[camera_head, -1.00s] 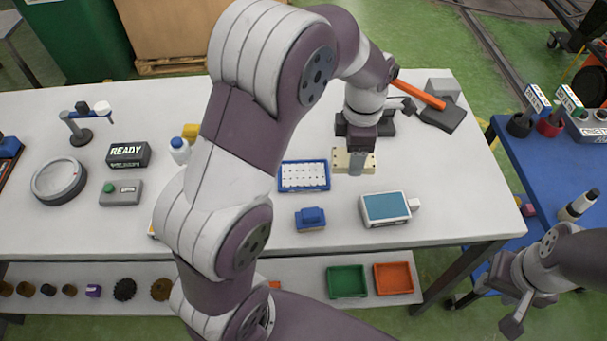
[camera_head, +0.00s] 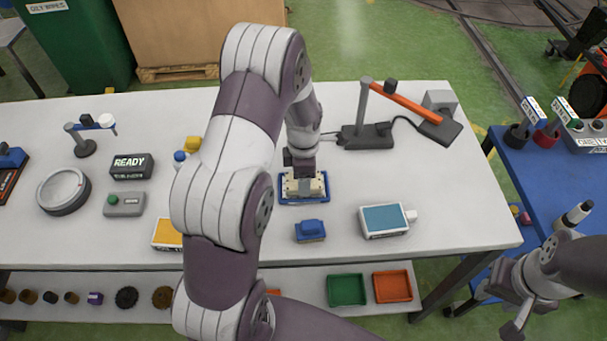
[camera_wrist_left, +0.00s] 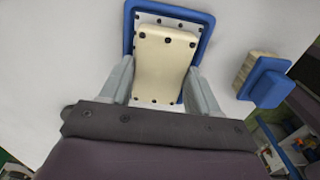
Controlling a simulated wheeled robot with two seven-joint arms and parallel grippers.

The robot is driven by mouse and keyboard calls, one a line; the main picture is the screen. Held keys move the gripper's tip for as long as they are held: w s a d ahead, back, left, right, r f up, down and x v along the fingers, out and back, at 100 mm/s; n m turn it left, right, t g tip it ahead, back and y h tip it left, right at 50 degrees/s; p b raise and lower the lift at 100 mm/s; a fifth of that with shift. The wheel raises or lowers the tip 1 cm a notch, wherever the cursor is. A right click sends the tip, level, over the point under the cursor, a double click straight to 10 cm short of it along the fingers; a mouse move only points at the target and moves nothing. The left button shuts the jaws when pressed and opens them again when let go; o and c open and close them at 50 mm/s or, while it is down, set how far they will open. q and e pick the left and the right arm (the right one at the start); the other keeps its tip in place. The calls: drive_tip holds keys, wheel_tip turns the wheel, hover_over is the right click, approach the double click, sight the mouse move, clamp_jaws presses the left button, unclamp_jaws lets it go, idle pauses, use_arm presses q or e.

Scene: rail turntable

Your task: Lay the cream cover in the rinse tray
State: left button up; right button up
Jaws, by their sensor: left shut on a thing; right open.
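The cream cover (camera_head: 291,186) is between the fingers of my left gripper (camera_head: 304,186). It also shows in the left wrist view (camera_wrist_left: 165,58) as a cream block with dark screw dots, gripped at its sides. The rinse tray (camera_head: 326,199) has a blue rim and a white, dotted floor. In the left wrist view its rim (camera_wrist_left: 205,20) frames the cover, which is over the tray floor. I cannot tell whether the cover touches the floor. My right gripper (camera_head: 515,298) is open and empty at the lower right, away from the table.
A blue-topped brush (camera_head: 310,231) lies just in front of the tray. A box with a blue panel (camera_head: 384,220) stands to the right. A dark stand with an orange arm (camera_head: 402,100) is behind right. Green (camera_head: 346,290) and orange bins (camera_head: 393,286) sit on the lower shelf.

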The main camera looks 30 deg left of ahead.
use_arm(q)
drive_tip(key=o, duration=1.4)
drive_tip(key=shift+f, duration=0.1)
drive_tip(key=shift+r, duration=0.5)
wheel_tip(320, 180, up, 11)
drive_tip(key=b, duration=0.1)
drive_tip(key=s+d+m, duration=0.2)
drive_tip(key=s+m, duration=0.2)
drive_tip(key=m, duration=0.4)
drive_tip(key=s+d+f+m+t, duration=0.1)
drive_tip(key=s+d+m, duration=0.2)
drive_tip(key=s+m, duration=0.2)
drive_tip(key=s+d+m, duration=0.3)
drive_tip(key=s+m, duration=0.1)
drive_tip(key=m, duration=0.7)
drive_tip(key=shift+s+d+f+m, duration=0.2)
drive_tip(key=shift+s+f+m, duration=0.1)
drive_tip(key=shift+s+f, duration=0.1)
